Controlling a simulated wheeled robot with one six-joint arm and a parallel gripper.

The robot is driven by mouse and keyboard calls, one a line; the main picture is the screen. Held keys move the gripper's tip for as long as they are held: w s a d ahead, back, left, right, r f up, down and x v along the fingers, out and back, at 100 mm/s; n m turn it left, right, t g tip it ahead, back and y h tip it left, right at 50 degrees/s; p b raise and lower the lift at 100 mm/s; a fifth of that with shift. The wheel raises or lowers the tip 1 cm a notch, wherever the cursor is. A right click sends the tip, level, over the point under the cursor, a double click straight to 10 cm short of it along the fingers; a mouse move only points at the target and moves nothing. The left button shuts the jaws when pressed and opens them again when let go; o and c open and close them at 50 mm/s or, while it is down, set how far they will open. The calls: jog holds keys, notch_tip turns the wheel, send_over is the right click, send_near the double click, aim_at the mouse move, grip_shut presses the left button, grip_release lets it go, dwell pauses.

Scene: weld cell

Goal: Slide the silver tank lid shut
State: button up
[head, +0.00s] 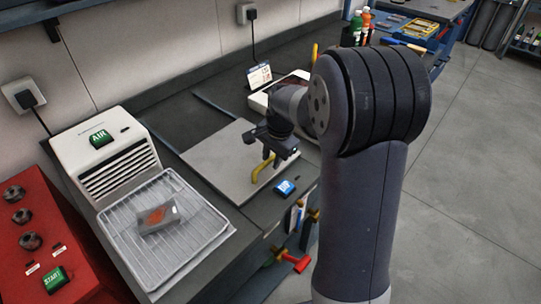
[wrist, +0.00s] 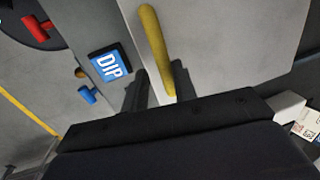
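The silver tank lid (head: 218,158) is a flat grey plate on the bench in the head view, with a yellow bar handle (head: 262,168) at its front right part. In the wrist view the lid (wrist: 225,40) fills the upper right and the handle (wrist: 153,45) runs down toward my fingers. My gripper (head: 281,150) is over the lid at the handle. In the wrist view my gripper (wrist: 158,85) has its fingers apart, one on each side of the handle's lower end, with a gap visible on the left. Contact with the right finger is unclear.
A blue DIP button (head: 285,188) is on the bench front near the lid. A wire rack (head: 203,240) holding a grey part (head: 158,217) and a white AIR unit (head: 122,160) stand to the left. Tools with red and blue handles hang below the front edge.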

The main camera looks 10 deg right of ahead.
jog(key=shift+o, duration=0.9)
jog(key=shift+r, duration=0.25)
notch_tip(320, 180, up, 10)
jog(key=s+d, duration=0.1)
jog(key=shift+s, duration=0.35)
jog(key=f, duration=0.3)
jog(key=w+f, duration=0.1)
jog(key=f, duration=0.3)
jog(key=a+f, duration=0.1)
jog(key=f, duration=0.2)
jog(key=shift+w+a+f, duration=0.1)
jog(key=shift+w+f, duration=0.05)
jog(key=shift+w, duration=0.25)
jog(key=shift+w+a+f, duration=0.1)
jog(key=shift+w+a, duration=0.3)
jog(key=shift+w, duration=0.2)
